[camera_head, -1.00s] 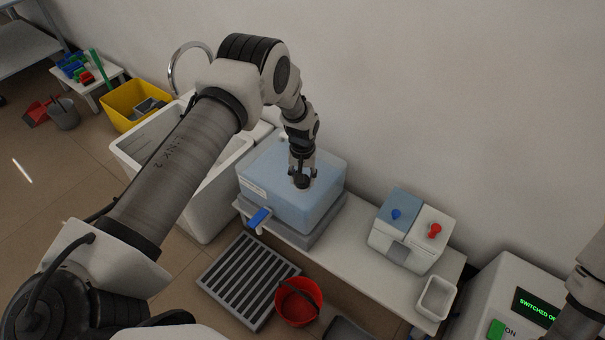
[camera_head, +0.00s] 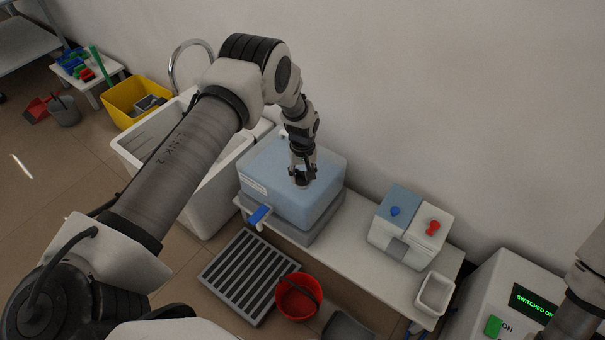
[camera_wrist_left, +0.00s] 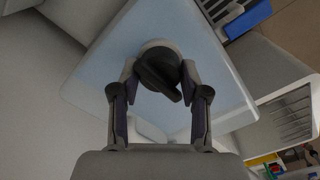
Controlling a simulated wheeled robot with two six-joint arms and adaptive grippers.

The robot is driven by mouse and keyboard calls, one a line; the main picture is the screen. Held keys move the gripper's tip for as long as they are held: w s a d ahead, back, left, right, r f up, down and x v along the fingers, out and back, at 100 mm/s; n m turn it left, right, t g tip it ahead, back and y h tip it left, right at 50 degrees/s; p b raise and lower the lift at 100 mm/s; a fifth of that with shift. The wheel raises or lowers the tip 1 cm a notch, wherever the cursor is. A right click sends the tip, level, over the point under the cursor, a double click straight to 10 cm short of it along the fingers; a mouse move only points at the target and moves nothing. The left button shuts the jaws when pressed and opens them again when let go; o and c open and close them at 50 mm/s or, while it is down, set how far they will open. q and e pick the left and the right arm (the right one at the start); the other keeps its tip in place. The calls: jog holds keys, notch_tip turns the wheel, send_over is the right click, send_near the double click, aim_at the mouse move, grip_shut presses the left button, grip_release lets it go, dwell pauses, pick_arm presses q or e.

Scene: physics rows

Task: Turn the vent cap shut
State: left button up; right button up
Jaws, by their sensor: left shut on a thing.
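The blue translucent tank (camera_head: 285,200) stands on a grey base on the low white bench. The vent cap (camera_wrist_left: 160,72) is a dark cap with a bar-like grip, on a pale round neck on top of the tank. My left gripper (camera_head: 302,178) points down at the tank top and is shut on the cap. In the wrist view my left gripper (camera_wrist_left: 158,76) has one finger on each side of the cap. In the head view the fingers mostly hide the cap. My right gripper is out of view.
A blue tap (camera_head: 259,216) sticks out at the tank's front. A white sink (camera_head: 185,185) is on the left. A box with blue and red knobs (camera_head: 408,228) and a white tray (camera_head: 434,294) are on the bench. A red bucket (camera_head: 298,298) stands on the floor beside a grating (camera_head: 248,278).

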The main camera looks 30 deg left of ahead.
aim_at(302, 174)
pick_arm(q)
jog(key=o, duration=1.1)
jog(key=shift+o, duration=0.2)
notch_tip(302, 174, up, 12)
jog(key=shift+s+f, duration=0.1)
jog(key=shift+f, duration=0.05)
